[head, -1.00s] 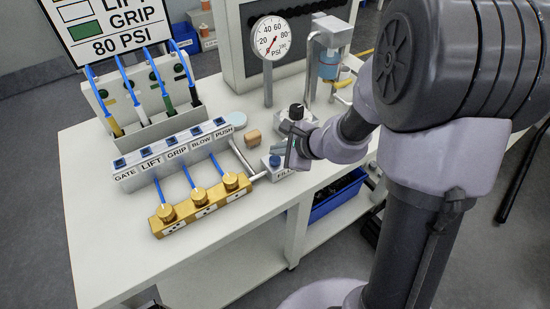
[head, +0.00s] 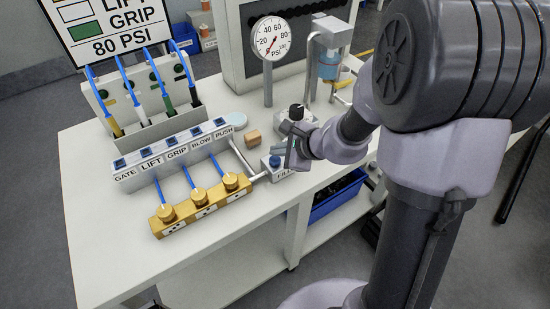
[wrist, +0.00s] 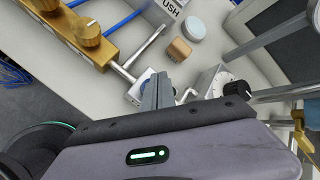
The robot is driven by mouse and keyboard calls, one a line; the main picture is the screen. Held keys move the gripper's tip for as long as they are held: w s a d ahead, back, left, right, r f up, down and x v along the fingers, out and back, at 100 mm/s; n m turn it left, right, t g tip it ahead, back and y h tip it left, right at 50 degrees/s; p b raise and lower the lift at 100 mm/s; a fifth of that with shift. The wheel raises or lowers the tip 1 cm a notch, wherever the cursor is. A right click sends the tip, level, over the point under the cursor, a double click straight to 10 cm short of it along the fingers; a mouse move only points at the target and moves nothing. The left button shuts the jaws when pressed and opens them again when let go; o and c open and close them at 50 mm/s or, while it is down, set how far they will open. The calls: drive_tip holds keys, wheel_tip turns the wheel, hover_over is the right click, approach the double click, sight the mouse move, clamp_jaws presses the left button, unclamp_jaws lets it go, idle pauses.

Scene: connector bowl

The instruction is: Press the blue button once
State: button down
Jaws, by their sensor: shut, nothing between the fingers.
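The blue button (head: 275,161) sits on a small white box labelled "FILL" (head: 283,173) near the right front of the bench. In the wrist view its blue edge (wrist: 146,75) shows beside my fingers, which hide much of it. My gripper (head: 290,158) is shut and empty, its tips (wrist: 158,80) right at the button box. I cannot tell whether the fingertips touch the button.
A gold manifold (head: 200,205) with several knobs and a labelled port block (head: 172,153) stand left of the gripper. A black knob (head: 296,111) on a grey base, a pressure gauge (head: 272,38) and a wooden block (head: 253,137) are close behind. The front left bench top is clear.

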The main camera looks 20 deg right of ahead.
sight(278, 161)
idle(0.4)
drive_tip(key=shift+f+b, duration=0.4)
drive_tip(key=shift+b, duration=0.25)
drive_tip(key=shift+f+b, duration=0.55)
drive_tip(key=shift+b, duration=0.1)
idle(0.5)
drive_tip(key=shift+r+p, duration=0.7)
drive_tip(key=shift+r, duration=0.25)
wheel_tip(278, 161, up, 5)
drive_tip(key=p, duration=0.4)
drive_tip(key=shift+r, duration=0.1)
idle(0.4)
